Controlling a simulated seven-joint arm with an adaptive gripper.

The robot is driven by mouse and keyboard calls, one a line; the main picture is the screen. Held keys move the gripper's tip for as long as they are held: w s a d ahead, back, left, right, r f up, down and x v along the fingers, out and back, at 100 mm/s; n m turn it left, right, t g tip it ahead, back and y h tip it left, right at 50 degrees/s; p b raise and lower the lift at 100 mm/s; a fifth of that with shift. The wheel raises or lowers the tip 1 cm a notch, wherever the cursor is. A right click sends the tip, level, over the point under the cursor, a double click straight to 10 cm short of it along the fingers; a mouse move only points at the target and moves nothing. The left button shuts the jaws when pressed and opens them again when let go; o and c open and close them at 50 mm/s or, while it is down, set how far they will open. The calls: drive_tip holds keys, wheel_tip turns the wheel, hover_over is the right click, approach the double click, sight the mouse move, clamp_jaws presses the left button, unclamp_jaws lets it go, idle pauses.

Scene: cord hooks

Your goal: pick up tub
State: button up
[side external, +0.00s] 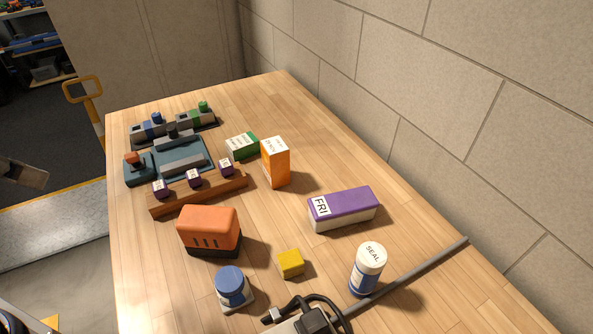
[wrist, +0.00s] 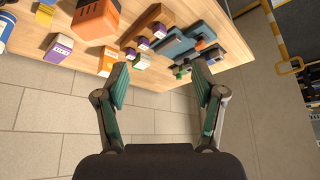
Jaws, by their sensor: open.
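A white and blue cylindrical tub (side external: 367,270) with a white lid marked SEAL stands upright at the front right of the table in the side view. A shorter round blue and white container (side external: 231,287) stands at the front left; which of the two is the task's tub is not certain. In the wrist view, a white and blue object (wrist: 5,27), probably the SEAL tub, is cut off at the left edge. My gripper (wrist: 160,80) is open, with nothing between its fingers, apart from the table objects. I cannot pick out my gripper clearly in the side view.
An orange block (side external: 209,229), a yellow cube (side external: 291,264) and a purple FRI box (side external: 343,208) stand near the tubs. A grey rod (side external: 420,266) and black cable (side external: 318,310) lie beside the SEAL tub. A stone wall (side external: 440,90) borders the table's right side.

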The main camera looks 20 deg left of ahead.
drive_tip(key=o, duration=0.3)
